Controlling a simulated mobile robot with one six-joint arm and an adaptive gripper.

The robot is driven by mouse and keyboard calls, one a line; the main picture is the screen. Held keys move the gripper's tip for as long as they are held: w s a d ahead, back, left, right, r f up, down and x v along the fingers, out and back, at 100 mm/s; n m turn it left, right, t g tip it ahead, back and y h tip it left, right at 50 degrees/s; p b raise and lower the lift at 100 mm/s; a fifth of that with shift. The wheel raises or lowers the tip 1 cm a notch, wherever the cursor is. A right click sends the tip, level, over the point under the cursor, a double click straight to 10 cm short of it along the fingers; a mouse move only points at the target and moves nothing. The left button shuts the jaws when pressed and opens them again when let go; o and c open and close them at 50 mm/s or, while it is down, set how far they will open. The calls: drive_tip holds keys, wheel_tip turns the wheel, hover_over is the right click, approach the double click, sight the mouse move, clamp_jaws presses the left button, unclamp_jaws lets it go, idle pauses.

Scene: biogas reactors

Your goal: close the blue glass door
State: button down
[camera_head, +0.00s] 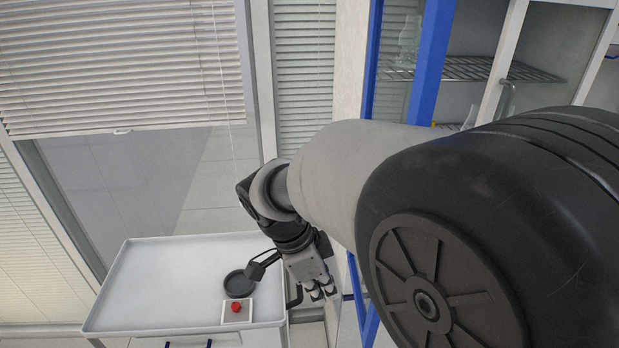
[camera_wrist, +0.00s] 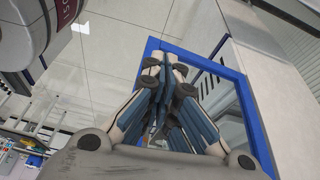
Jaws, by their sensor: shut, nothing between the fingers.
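A blue-framed glass panel of the cabinet (camera_head: 430,62) stands at the upper right in the head view, partly hidden behind my arm. More blue frame shows low down, right of my gripper. In the wrist view the blue door frame (camera_wrist: 252,112) surrounds much of the view behind the fingers, with glass inside it. My gripper (camera_head: 321,292) is shut and empty, pointing down beside the lower blue frame. Its fingertips (camera_wrist: 165,68) are together in the wrist view, in front of the framed glass. I cannot tell whether they touch it, nor how far the door is open.
A white trolley (camera_head: 150,280) stands left of my gripper. A round black dish (camera_head: 238,285) and a small white plate with a red knob (camera_head: 236,309) are on it. Cabinet shelves (camera_head: 470,68) hold glassware. Windows with blinds (camera_head: 110,70) line the back.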

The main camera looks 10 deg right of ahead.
drive_tip(key=d+f+m, duration=0.1)
drive_tip(key=d+f, duration=0.5)
drive_tip(key=f, duration=0.4)
drive_tip(key=shift+w+d+f+m+h+b, duration=0.2)
drive_tip(key=shift+m+h+b, duration=0.1)
drive_tip(key=shift+m+b, duration=0.1)
drive_tip(key=shift+s, duration=0.1)
